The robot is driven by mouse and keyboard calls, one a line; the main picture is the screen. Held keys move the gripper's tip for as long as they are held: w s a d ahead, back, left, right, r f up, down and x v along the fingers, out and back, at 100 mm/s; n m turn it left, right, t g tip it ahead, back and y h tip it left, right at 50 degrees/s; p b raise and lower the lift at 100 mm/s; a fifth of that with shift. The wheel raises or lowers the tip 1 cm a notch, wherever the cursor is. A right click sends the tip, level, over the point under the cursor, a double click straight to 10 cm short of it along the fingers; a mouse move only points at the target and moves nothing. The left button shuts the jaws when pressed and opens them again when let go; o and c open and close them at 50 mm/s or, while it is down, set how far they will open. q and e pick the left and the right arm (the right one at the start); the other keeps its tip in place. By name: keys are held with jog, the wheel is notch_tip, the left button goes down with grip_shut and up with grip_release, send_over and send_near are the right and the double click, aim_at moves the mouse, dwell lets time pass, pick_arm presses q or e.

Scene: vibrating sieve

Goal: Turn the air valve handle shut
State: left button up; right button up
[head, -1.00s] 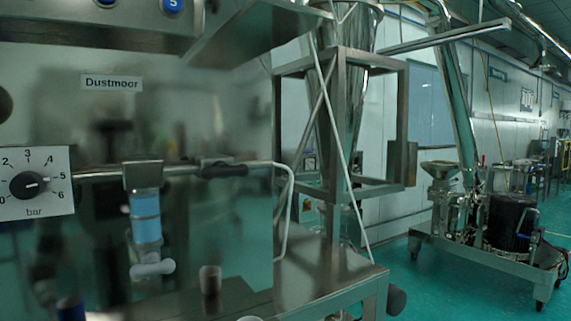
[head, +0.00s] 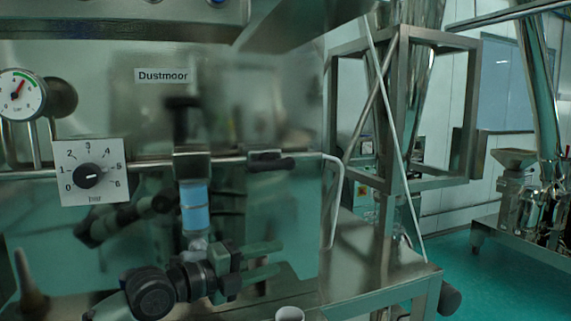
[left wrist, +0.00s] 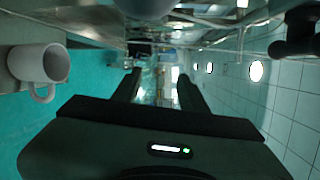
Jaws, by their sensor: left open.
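The air valve's black handle (head: 272,164) lies along the horizontal metal pipe on the panel, to the right of the blue filter bowl (head: 195,207). My left gripper (head: 278,260) is below the handle and apart from it, in front of the panel, with its fingers pointing right. It is open with nothing between its fingers. In the left wrist view its two dark fingers (left wrist: 158,88) stand apart. A black part at the upper right of that view cannot be identified for certain. My right gripper is out of view.
A regulator knob on a bar scale (head: 90,175) and a pressure gauge (head: 20,95) are on the left. A white mug (left wrist: 38,64) is near my left gripper; its rim shows at the head view's bottom edge. A steel frame (head: 400,110) stands right of the panel.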

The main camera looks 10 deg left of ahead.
aim_at(261, 170)
pick_arm(q)
jog(key=a+r+m+t, duration=0.1)
jog(key=r, duration=0.4)
jog(key=a+r+m+t+h, duration=0.1)
jog(key=a+r, duration=0.1)
jog(key=r, duration=0.4)
jog(key=a+r+m, duration=0.2)
jog(key=r, duration=0.4)
jog(key=shift+w+a+t+h, duration=0.2)
jog(key=shift+t+h, duration=0.1)
jog(key=shift+t, duration=0.1)
jog(key=p+x, duration=0.4)
jog(key=x, duration=0.2)
jog(key=shift+w+d+r+p, duration=0.1)
jog(key=shift+r+p, duration=0.1)
jog(key=shift+p, duration=0.2)
jog(key=shift+w+d+f+p, duration=0.1)
jog(key=shift+w+d+p, duration=0.2)
jog(key=shift+w+d, duration=0.15)
jog(key=shift+w, duration=0.1)
grip_shut()
jog(key=shift+f, duration=0.1)
